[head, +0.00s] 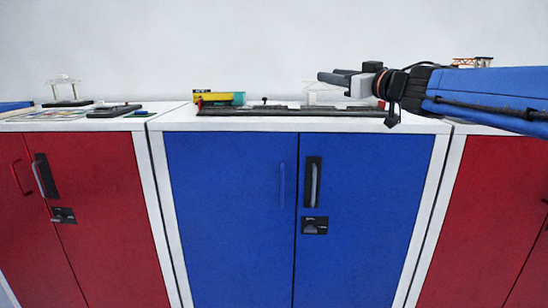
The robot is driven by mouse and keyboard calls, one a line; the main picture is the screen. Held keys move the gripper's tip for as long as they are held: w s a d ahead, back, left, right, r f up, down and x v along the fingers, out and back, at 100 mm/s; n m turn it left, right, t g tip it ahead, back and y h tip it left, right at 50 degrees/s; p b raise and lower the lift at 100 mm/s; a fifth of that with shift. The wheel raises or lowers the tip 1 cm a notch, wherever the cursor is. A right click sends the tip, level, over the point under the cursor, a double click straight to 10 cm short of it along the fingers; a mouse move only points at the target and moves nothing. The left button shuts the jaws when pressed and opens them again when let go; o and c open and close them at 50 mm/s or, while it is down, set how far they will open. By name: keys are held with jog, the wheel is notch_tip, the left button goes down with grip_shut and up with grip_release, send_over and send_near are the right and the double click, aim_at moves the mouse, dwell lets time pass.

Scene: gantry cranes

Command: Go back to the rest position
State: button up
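My gripper (338,79) is at the end of my blue arm, which reaches in from the right edge. It points left, above the white top of the blue cabinet (230,200). Its two fingers look dark grey and seem slightly apart, but the side-on view does not show clearly whether they are open or shut. I see nothing hanging from it. A white frame-like model (312,95) behind it is partly hidden by the gripper.
A long dark rail (285,111) lies along the blue cabinet's top, with a yellow and teal object (220,98) at its left. Red cabinets (105,210) stand on both sides. A small white gantry model (64,88) is at far left; an orange-brown model (472,61) is behind my arm.

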jog(key=s+d+f+m+g+h, duration=0.1)
jog(key=s+d+f+m+h, duration=0.3)
jog(key=s+d+f+h, duration=0.35)
jog(key=s+d+f+m+g+h, duration=0.1)
jog(key=s+d+f+m+h, duration=0.35)
jog(key=d+f, duration=0.55)
jog(key=s+a+f+g+y, duration=0.2)
jog(key=s+f+g, duration=0.7)
jog(key=s+f, duration=1.5)
jog(key=shift+a+f+n, duration=0.35)
jog(key=shift+a+f, duration=0.4)
jog(key=shift+a, duration=0.45)
